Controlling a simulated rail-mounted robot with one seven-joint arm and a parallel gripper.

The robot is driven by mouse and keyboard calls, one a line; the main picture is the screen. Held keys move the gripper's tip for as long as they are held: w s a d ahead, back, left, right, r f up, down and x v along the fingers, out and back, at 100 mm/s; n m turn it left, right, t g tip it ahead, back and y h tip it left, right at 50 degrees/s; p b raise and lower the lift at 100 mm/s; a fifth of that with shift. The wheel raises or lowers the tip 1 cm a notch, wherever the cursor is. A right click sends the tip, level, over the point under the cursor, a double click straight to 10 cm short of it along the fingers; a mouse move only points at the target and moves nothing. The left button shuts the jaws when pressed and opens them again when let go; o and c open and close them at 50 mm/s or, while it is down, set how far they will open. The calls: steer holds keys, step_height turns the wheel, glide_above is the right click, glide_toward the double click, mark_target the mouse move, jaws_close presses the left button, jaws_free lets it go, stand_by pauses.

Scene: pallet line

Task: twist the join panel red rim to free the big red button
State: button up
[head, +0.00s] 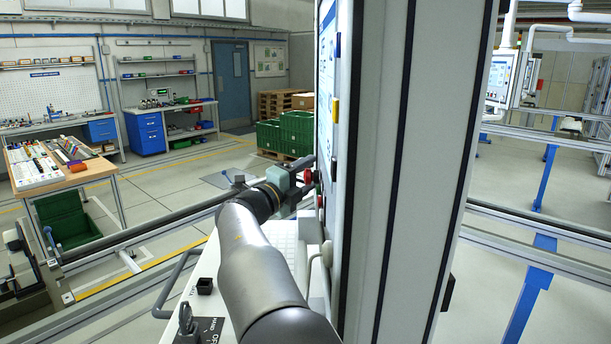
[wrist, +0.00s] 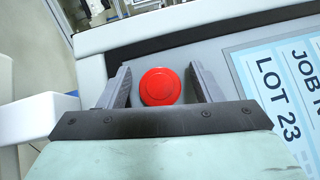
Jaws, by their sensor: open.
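The big red button (wrist: 160,87) is a round red cap with a red rim around it, on the grey panel face (wrist: 200,48). In the wrist view it sits between the two dark fingers of my gripper (wrist: 161,84), with a gap on each side. My gripper is open and empty. In the head view my gripper (head: 309,178) is at the side of the tall panel, which is seen almost edge-on. Small red parts show by the fingers, one of them lower (head: 319,201); which is the button is unclear there.
A label sheet reading LOT 23 (wrist: 276,95) is right of the button. In the head view, yellow (head: 335,110) and blue (head: 338,45) parts stick out higher on the panel. A console with a curved handle (head: 172,285) lies below my arm. Green crates (head: 285,135) stand far behind.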

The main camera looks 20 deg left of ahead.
steer(key=c, duration=1)
steer(key=shift+f+m, duration=0.1)
steer(key=shift+m, duration=0.2)
